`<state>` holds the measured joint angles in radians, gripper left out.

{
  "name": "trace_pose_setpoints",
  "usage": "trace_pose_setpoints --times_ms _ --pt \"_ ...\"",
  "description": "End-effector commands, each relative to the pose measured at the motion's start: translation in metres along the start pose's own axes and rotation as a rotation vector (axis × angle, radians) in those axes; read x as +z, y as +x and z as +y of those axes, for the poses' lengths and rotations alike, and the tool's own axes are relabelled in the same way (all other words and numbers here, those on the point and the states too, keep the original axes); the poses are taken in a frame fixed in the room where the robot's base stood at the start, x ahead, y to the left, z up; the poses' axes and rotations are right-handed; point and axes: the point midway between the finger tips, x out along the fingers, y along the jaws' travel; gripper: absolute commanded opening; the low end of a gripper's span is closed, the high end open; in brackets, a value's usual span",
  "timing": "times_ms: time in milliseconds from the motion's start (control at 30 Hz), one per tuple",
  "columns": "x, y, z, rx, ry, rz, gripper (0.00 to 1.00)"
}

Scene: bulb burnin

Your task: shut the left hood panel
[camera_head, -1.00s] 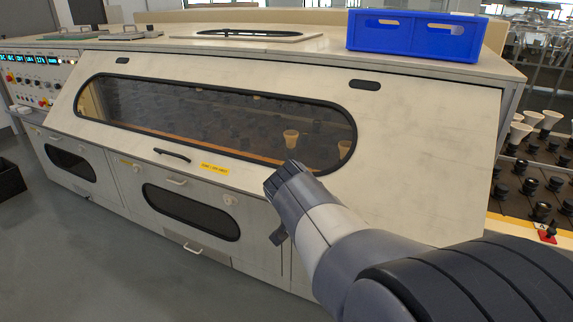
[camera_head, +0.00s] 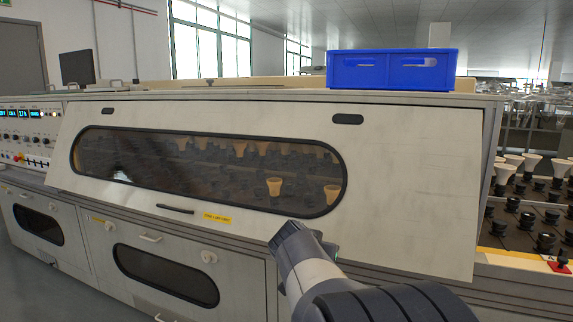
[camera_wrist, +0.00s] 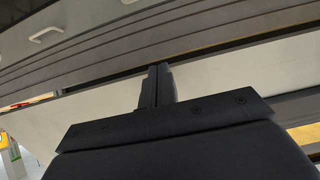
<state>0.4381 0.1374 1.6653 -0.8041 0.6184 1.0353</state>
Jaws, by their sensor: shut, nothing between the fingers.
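The left hood panel (camera_head: 410,190) is the large cream sloping panel with a long rounded dark window (camera_head: 210,170) and a black handle (camera_head: 175,209). It lies over the cabinet front, with a dark line along its right edge. I cannot tell whether it is fully shut. My arm's end stands in front of the panel's lower edge, right of the yellow label (camera_head: 217,218). My gripper (camera_wrist: 157,70) shows in the wrist view, shut and empty, in front of a pale strip and a dark gap. Its fingertips are hidden in the head view; contact is unclear.
A blue crate (camera_head: 392,70) stands on the cabinet top. Lower doors with handles (camera_head: 150,238) lie below the panel. A control board (camera_head: 28,135) is at the left. An open rack of bulbs (camera_head: 520,200) is at the right. Grey floor is clear at the lower left.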

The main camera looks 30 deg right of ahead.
Motion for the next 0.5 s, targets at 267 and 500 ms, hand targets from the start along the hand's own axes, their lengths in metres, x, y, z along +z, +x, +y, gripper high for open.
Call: trace_pose_setpoints --times_ms 267,500 --pt "-0.005 0.062 0.001 0.005 0.000 -0.005 0.00" --pt "-0.021 0.107 0.001 0.002 0.000 -0.004 0.00"
